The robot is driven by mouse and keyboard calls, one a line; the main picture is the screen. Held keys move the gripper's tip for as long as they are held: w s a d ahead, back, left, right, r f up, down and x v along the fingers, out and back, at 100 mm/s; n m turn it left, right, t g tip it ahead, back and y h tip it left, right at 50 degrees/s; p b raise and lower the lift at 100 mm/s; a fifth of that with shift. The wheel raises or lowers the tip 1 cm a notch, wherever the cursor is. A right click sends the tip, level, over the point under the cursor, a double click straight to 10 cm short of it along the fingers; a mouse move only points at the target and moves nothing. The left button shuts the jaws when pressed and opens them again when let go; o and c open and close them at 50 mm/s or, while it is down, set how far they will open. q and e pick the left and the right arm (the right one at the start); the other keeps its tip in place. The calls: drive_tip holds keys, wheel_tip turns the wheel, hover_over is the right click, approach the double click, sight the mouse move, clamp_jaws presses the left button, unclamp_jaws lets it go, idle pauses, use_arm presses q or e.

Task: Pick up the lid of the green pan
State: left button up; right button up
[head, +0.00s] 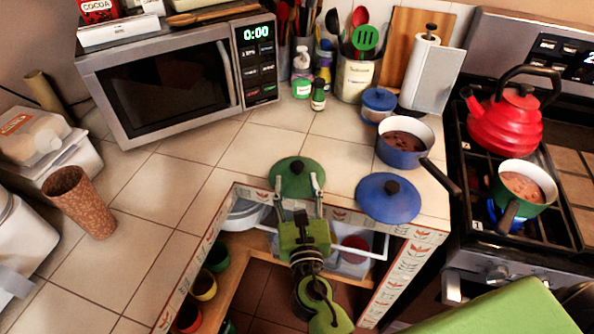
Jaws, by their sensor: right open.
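The green lid (292,189) lies on the tiled counter near its front edge, with a dark knob on top. The green pan (508,203) stands uncovered on the stove at the right, with brown food in it. My right gripper (298,182) reaches in from below, over the counter edge. Its two fingers are spread apart and overlap the lid in the picture, one on each side of the knob. The gripper is empty; I cannot tell whether the fingers touch the lid. My left gripper is not in view.
A blue lid (380,207) lies right of the green lid, with a blue pan (399,159) behind it. A red kettle (503,125) stands on the stove. A microwave (170,85) is at the back left. Below the counter edge is an open cupboard with bowls.

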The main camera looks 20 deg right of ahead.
sight(298, 171)
drive_tip(key=w, duration=0.1)
drive_tip(key=w+d+p, duration=0.1)
drive_tip(key=w, duration=0.1)
drive_tip(key=w+d, duration=0.1)
drive_tip(key=w, duration=0.1)
drive_tip(key=shift+w, duration=0.25)
drive_tip(key=shift+w+f, duration=0.1)
drive_tip(key=shift+w, duration=0.4)
clamp_jaws()
